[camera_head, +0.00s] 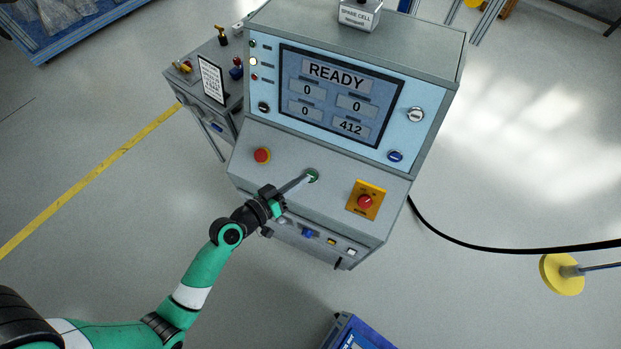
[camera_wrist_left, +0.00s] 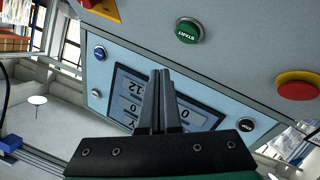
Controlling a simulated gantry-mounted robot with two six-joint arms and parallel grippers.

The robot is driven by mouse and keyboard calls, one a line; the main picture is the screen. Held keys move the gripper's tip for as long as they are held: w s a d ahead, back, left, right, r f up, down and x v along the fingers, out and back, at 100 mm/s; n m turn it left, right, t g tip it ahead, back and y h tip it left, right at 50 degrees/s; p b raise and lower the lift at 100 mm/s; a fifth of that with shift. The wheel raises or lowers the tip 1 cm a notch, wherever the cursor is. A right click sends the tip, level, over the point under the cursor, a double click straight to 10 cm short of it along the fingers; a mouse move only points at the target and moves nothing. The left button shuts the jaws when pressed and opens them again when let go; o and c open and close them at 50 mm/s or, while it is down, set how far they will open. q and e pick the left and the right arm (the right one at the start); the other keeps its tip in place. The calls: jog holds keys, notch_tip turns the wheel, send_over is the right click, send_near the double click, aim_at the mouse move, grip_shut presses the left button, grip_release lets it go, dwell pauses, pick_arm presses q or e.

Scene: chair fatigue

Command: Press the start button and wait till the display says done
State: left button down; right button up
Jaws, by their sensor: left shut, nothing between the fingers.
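The control cabinet's display (camera_head: 338,92) reads READY, with 0, 0, 0 and 412 in the boxes below. It also shows upside down in the left wrist view (camera_wrist_left: 128,86), partly hidden by my fingers. The green start button (camera_head: 313,175) is on the sloped panel; its START label reads in the left wrist view (camera_wrist_left: 188,31). My left gripper (camera_head: 305,179) is shut and empty, its fingertips close by the button in the head view. In the left wrist view the fingertips (camera_wrist_left: 161,73) appear apart from the button. My right gripper is not in view.
A black cable (camera_head: 480,244) runs off right.

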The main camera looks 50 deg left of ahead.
aim_at(315, 174)
pick_arm(q)
jog(key=f+b, duration=0.1)
jog(key=w+f, duration=0.1)
jog(key=f+b, duration=0.1)
jog(key=shift+w+a+f+b, duration=0.25)
jog(key=shift+w+a+b, duration=0.1)
jog(key=shift+w, duration=0.05)
jog(key=shift+w+a+f+b, duration=0.1)
jog(key=shift+w+f+b, duration=0.15)
jog(key=shift+w+b, duration=0.05)
dwell(1.4)
jog(key=shift+w+f+b, duration=0.2)
jog(key=shift+f+b, duration=0.2)
jog(key=shift+b, duration=0.05)
jog(key=shift+w+a+f+b, duration=0.15)
jog(key=shift+w+f+b, duration=0.05)
jog(key=shift+f+b, duration=0.15)
dwell(0.5)
jog(key=shift+r, duration=0.15)
jog(key=shift+s+d+r+p, duration=0.2)
jog(key=shift+s+r+p, duration=0.2)
jog(key=shift+r+p, duration=0.25)
